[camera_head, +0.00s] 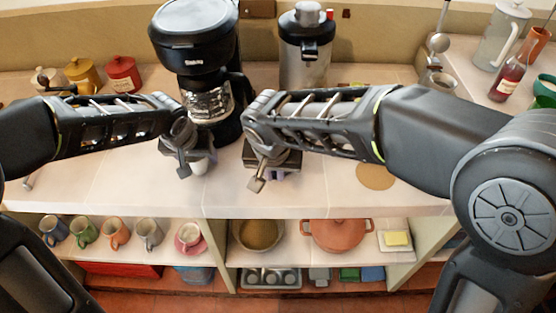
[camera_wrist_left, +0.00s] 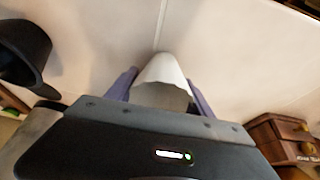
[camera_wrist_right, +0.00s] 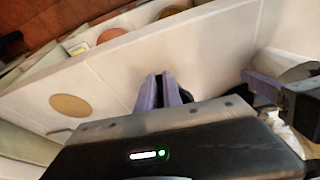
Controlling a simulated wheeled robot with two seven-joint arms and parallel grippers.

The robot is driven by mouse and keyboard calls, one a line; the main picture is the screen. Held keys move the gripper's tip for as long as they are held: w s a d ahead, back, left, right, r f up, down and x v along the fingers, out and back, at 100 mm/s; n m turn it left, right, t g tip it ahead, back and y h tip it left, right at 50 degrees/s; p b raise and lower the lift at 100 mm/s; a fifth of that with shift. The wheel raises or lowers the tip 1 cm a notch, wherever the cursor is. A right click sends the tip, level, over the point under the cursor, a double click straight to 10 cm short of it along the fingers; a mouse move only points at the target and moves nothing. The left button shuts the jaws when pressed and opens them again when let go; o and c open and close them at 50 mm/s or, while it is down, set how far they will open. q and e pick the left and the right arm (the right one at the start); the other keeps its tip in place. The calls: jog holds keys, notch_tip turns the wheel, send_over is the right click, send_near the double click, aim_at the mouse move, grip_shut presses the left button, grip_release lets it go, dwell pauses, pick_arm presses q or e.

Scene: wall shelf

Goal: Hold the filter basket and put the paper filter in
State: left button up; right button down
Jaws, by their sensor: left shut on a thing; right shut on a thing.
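The white paper filter (camera_wrist_left: 162,82) is a cone held between the purple fingers of my left gripper (camera_wrist_left: 162,88). In the head view the filter (camera_head: 200,166) shows as a small pale patch beside my left gripper (camera_head: 190,160), above the counter. My right gripper (camera_wrist_right: 162,90) has its fingers almost together on something thin, likely the filter basket's handle. A dark curved part, likely the filter basket (camera_wrist_right: 262,98), shows right of those fingers, near my left gripper. A black rimmed shape (camera_wrist_left: 25,50) at the left wrist view's left may be it too. The basket is mostly hidden.
A black coffee maker (camera_head: 193,35) with a glass carafe (camera_head: 210,104) stands just behind my grippers. A steel flask (camera_head: 304,65) stands right of it. A round cork mat (camera_head: 375,176) lies on the counter to the right. The counter's front left is clear; shelves with mugs are below.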

jog(key=c, duration=1.4)
grip_release()
jog(key=shift+r, duration=0.1)
jog(key=v, duration=1.1)
jog(key=shift+r, duration=0.4)
jog(key=shift+s, duration=0.2)
